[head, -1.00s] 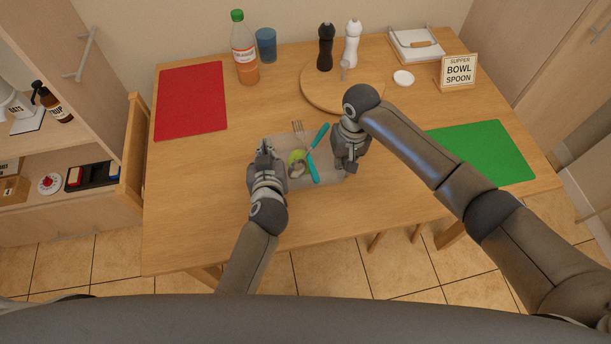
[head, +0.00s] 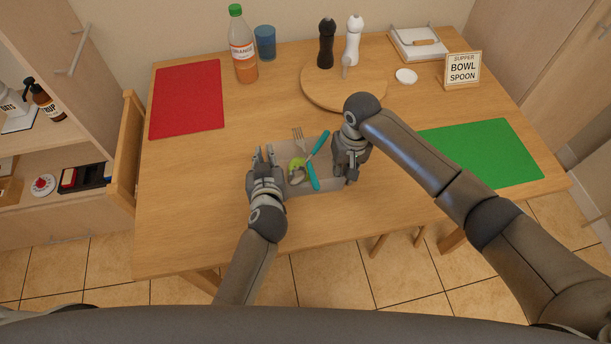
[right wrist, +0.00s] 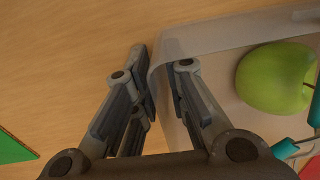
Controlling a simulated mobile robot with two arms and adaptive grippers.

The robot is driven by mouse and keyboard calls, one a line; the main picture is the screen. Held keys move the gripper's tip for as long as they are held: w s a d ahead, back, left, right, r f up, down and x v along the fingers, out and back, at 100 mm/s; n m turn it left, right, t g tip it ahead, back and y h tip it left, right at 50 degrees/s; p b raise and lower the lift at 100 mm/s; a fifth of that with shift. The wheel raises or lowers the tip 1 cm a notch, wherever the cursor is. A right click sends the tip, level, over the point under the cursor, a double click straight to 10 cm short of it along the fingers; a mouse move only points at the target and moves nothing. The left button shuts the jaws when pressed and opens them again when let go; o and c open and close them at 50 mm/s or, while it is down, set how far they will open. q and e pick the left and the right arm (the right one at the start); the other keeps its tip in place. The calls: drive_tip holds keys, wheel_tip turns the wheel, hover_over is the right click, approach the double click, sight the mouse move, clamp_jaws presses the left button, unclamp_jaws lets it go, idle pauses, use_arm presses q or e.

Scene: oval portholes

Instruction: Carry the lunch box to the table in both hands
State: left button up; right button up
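The lunch box (head: 325,181) is a pale, translucent open tray near the middle of the wooden table (head: 190,225); it appears to rest on the top. In it are a green apple (right wrist: 278,78), a fork (head: 298,135) and teal-handled cutlery (head: 313,170). My left gripper (head: 265,157) is at the box's left end, its fingers apart. My right gripper (right wrist: 160,65) is at the right end, its fingers apart on either side of the end wall. The left fingers' contact with the box is hidden.
A red mat (head: 187,99) lies left and a green mat (head: 482,153) right. Behind stand an orange bottle (head: 243,55), a blue cup (head: 265,43), a round board (head: 325,95) with two mills, and a sign (head: 462,72). The table's front left is clear.

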use_arm(q)
drive_tip(key=shift+o, duration=0.6)
use_arm(e)
drive_tip(key=shift+o, duration=0.6)
drive_tip(key=shift+a, duration=0.1)
use_arm(q)
drive_tip(key=shift+d, duration=0.1)
drive_tip(key=shift+s, duration=0.1)
use_arm(e)
drive_tip(key=shift+r, duration=0.25)
use_arm(q)
drive_tip(key=v, duration=1.1)
drive_tip(key=shift+s+r, duration=0.3)
drive_tip(key=shift+s, duration=0.05)
use_arm(e)
wheel_tip(320, 180, up, 12)
drive_tip(key=shift+d, duration=0.3)
drive_tip(key=shift+f, duration=0.2)
use_arm(q)
drive_tip(key=shift+d+f, duration=0.1)
